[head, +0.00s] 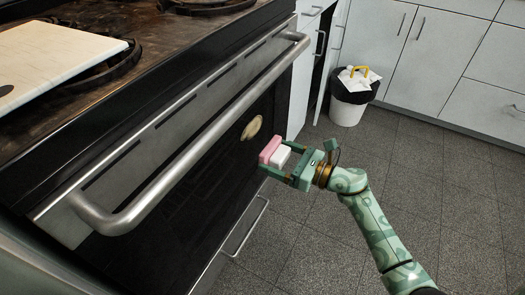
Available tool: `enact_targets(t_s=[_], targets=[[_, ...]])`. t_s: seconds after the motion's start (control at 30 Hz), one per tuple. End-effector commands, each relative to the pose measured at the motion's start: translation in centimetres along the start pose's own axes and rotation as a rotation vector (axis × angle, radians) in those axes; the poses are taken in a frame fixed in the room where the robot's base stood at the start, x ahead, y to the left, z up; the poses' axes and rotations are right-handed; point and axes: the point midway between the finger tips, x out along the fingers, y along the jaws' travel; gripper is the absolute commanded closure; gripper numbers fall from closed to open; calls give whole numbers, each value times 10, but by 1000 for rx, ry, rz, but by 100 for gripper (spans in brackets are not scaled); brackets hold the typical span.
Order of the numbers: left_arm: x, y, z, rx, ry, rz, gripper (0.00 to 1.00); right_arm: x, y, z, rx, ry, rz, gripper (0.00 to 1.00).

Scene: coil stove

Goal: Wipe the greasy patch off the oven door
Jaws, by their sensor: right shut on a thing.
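The oven door (185,205) is black with a long metal handle bar (215,130) across its top. A tan greasy patch (252,128) is on the door's dark face, below the handle. My right gripper (274,158) is shut on a pink and white sponge (281,155). The sponge's pink side faces the oven door, just below and to the right of the patch. I cannot tell whether the sponge touches the door. My left gripper is not in view.
A white cutting board (50,58) lies over a coil burner on the stovetop (160,55). A lower drawer handle (250,228) sticks out below the door. A white bin (348,110) with a black liner stands by the cabinets. The tiled floor (330,235) at right is clear.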

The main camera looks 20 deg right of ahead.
Motion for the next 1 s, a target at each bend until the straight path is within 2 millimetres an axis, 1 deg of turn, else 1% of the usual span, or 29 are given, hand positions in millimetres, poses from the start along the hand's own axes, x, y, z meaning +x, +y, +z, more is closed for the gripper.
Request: enact_targets(t_s=[0.17, 0.3, 0.5, 0.7, 1.0], targets=[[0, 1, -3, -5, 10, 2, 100, 15, 0, 0, 0, -5, 0, 33], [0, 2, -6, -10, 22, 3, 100, 32, 1, 0, 1, -5, 2, 33], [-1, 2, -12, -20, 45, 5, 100, 51, 1, 0, 1, -4, 2, 33], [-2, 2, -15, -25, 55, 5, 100, 59, 1, 0, -1, -2, 2, 33], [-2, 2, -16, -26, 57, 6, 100, 59, 1, 0, -1, -2, 2, 33]])
